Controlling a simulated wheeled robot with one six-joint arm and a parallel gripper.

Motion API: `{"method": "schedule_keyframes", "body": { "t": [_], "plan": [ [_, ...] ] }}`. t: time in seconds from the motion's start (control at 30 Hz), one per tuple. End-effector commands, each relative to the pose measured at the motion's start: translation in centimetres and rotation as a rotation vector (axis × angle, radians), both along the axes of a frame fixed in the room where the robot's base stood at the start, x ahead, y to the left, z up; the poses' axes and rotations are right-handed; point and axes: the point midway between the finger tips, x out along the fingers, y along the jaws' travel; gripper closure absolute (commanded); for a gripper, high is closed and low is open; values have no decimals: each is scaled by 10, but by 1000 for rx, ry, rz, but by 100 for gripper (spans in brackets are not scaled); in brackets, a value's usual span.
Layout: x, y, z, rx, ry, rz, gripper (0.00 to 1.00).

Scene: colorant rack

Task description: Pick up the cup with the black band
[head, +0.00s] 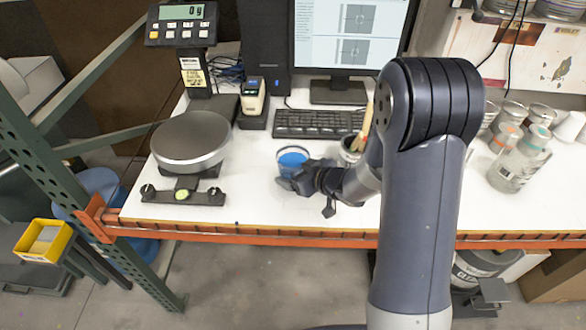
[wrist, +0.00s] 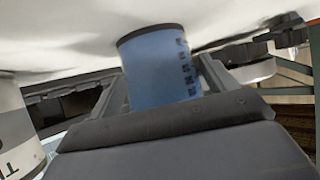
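The cup (head: 292,160) is blue inside and stands on the white table in the head view, at the tip of my gripper (head: 302,181). In the wrist view the cup (wrist: 160,68) has a translucent blue wall with dark markings and a black band at its upper end in the picture. It sits between the two fingers of my gripper (wrist: 163,85), one on each side. The fingers lie close to its wall, but I cannot tell whether they press on it. The gripper hides part of the cup.
A scale with a round grey plate (head: 191,139) stands left of the cup. A keyboard (head: 318,124) lies behind it, and a container with sticks (head: 351,150) is to its right. Clear jars (head: 518,160) stand at the right. A white can (wrist: 16,130) shows in the wrist view.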

Motion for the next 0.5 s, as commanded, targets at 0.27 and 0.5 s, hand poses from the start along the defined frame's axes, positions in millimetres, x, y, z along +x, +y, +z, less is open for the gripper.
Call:
{"method": "schedule_keyframes", "body": {
  "t": [0.27, 0.5],
  "plan": [
    [0, 0, 0, 0, 0, 0, 43],
    [0, 0, 1, 1, -2, 0, 59]
  ]
}}
